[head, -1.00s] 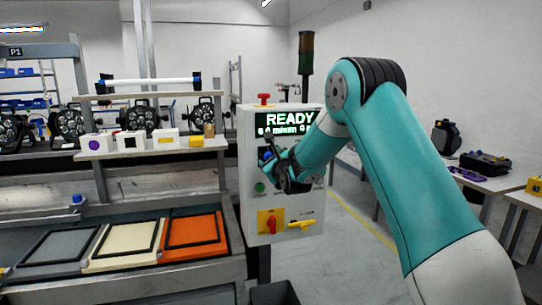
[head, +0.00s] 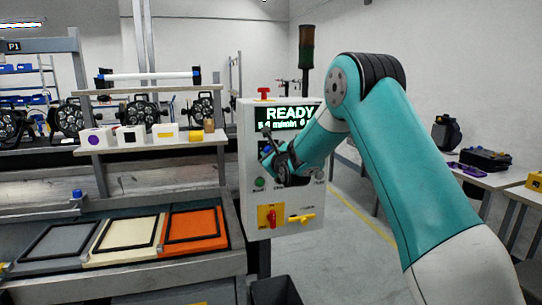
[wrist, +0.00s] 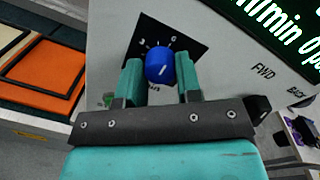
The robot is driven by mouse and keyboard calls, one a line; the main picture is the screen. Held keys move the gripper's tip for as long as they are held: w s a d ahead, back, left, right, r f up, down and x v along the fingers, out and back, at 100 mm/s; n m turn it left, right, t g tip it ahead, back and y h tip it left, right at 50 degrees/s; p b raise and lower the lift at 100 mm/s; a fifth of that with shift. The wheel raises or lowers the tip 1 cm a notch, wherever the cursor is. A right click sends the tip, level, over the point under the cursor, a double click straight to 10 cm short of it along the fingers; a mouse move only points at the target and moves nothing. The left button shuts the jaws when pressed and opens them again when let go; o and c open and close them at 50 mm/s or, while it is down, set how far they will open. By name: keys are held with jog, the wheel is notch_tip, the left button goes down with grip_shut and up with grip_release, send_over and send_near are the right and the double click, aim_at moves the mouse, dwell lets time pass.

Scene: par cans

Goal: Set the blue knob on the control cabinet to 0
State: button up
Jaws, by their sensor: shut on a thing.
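The white control cabinet (head: 247,190) stands in the middle of the head view, its display (head: 290,114) lit with READY and a smaller m/min line. The blue knob (wrist: 160,66) sits on a black dial plate (wrist: 188,42) with small white numerals. A short white mark shows on the knob's face; which numeral it points to I cannot tell. My gripper (wrist: 159,75) is shut on the knob, one teal finger on each side. In the head view my gripper (head: 270,156) is at the cabinet face and covers much of the dial area.
A red-and-yellow switch (head: 271,216) and a yellow handle (head: 301,218) sit low on the cabinet. A green button (head: 260,183) is left of my gripper. Grey, cream and orange panels (head: 195,228) lie on the bench at left. A black bin (head: 275,291) stands below the cabinet.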

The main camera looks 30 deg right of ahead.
jog(key=n+b, duration=0.6)
jog(key=n, duration=0.2)
jog(key=n+h+b, duration=0.1)
jog(key=n+b, duration=0.4)
jog(key=n, duration=0.3)
jog(key=n+g+b, duration=0.1)
jog(key=n+b, duration=0.5)
jog(key=n, duration=0.3)
jog(key=shift+a+f+h+b, duration=0.1)
jog(key=shift+f+h+b, duration=0.2)
jog(key=shift+h+b, duration=0.1)
dwell(0.3)
jog(key=o, duration=0.9)
jog(key=shift+o, duration=0.2)
jog(key=shift+r, duration=0.1)
